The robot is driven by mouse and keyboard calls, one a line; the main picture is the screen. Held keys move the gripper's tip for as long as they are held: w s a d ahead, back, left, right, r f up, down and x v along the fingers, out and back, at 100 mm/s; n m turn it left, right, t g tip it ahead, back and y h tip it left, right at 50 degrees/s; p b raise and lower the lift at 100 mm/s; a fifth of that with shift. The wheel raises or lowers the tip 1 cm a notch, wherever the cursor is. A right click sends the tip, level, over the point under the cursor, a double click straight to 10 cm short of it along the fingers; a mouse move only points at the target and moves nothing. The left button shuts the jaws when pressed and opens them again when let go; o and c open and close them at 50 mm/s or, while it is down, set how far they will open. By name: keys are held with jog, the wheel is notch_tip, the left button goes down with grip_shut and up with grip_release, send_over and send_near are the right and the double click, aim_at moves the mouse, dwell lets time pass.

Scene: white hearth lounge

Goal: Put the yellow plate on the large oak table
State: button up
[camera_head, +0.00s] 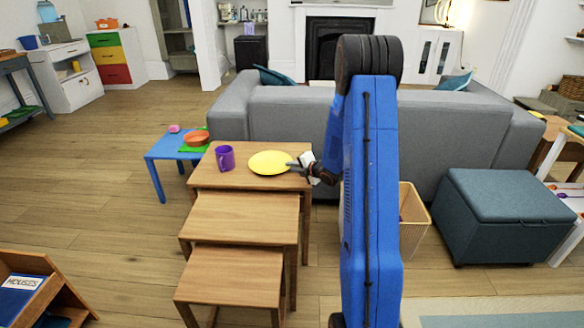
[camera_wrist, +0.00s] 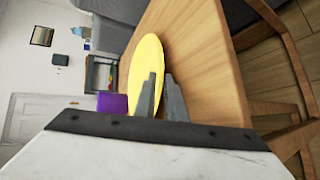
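The yellow plate (camera_head: 270,162) is at the top of the large oak table (camera_head: 228,179), the tallest of the nested wooden tables. It looks flat and level; whether it rests fully on the wood is unclear. My gripper (camera_head: 292,166) is at the plate's right rim. In the wrist view, the two grey fingertips (camera_wrist: 161,76) are a small gap apart at the near rim of the plate (camera_wrist: 145,65), one finger overlapping its face. The table surface (camera_wrist: 195,50) lies just beside them. Whether the fingers pinch the rim is not clear.
A purple mug (camera_head: 225,158) stands left of the plate, close to it. Two lower oak tables (camera_head: 240,218) step out in front. A small blue table (camera_head: 165,149) with an orange bowl (camera_head: 196,138) is at left, and a grey sofa (camera_head: 270,118) is behind.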

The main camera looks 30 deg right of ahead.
jog(key=shift+r, duration=0.1)
jog(key=v, duration=1.2)
jog(key=shift+r, duration=0.1)
jog(key=s+a+r+m+g+h, duration=0.2)
jog(key=s+a+r+m+h, duration=0.1)
jog(key=s+a+r+m, duration=0.3)
jog(key=s+a+r+m+g+h, duration=0.2)
jog(key=s+a+r+m+h, duration=0.25)
jog(key=r, duration=0.45)
jog(key=s+a+m+g+y, duration=0.2)
jog(key=s+a+m, duration=0.3)
jog(key=s, duration=0.9)
jog(key=s+a+m+g+y, duration=0.2)
jog(key=s+a+m, duration=0.4)
jog(key=s+a, duration=0.6)
jog(key=shift+s+r+y, duration=0.5)
jog(key=shift+s+y, duration=0.25)
jog(key=shift+s, duration=0.15)
